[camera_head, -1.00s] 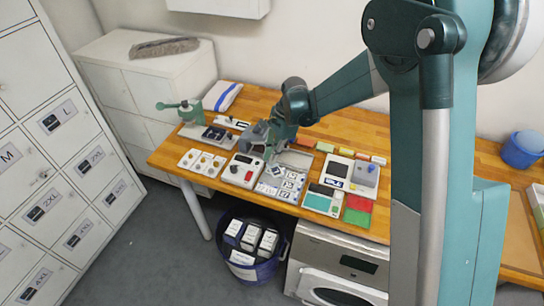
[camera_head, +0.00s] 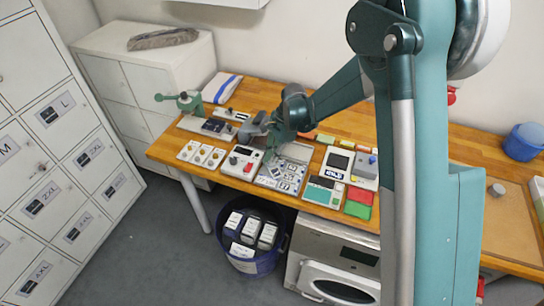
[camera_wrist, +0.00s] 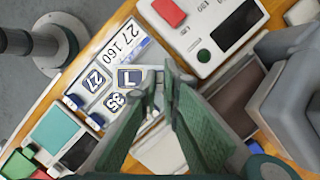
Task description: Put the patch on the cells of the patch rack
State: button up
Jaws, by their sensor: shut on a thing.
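The patch (camera_wrist: 130,79) is a small dark square with a yellow border and a white L-like mark. In the wrist view it sits at the tips of my gripper (camera_wrist: 160,74), whose fingers are close together. In the head view my gripper (camera_head: 273,160) points down with the patch (camera_head: 274,171) beneath it, over the patch rack (camera_head: 282,184). The rack (camera_wrist: 118,42) is a pale panel with numbered cells, including 27, 35 and 160. My fingers hide part of it. I cannot tell whether the patch touches a cell.
A white unit with a red button (camera_head: 241,161) stands left of the rack. A teal-and-white device (camera_head: 323,192) stands right of it, beside red and green pads (camera_head: 358,203). A grey-topped unit (camera_head: 364,165) is behind. A blue bin (camera_head: 252,262) holds boxes below the table.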

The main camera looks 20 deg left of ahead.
jog(key=shift+f, duration=0.5)
dwell(0.5)
jog(key=o, duration=0.7)
jog(key=shift+o, duration=0.2)
jog(key=shift+r, duration=0.1)
jog(key=v, duration=1.2)
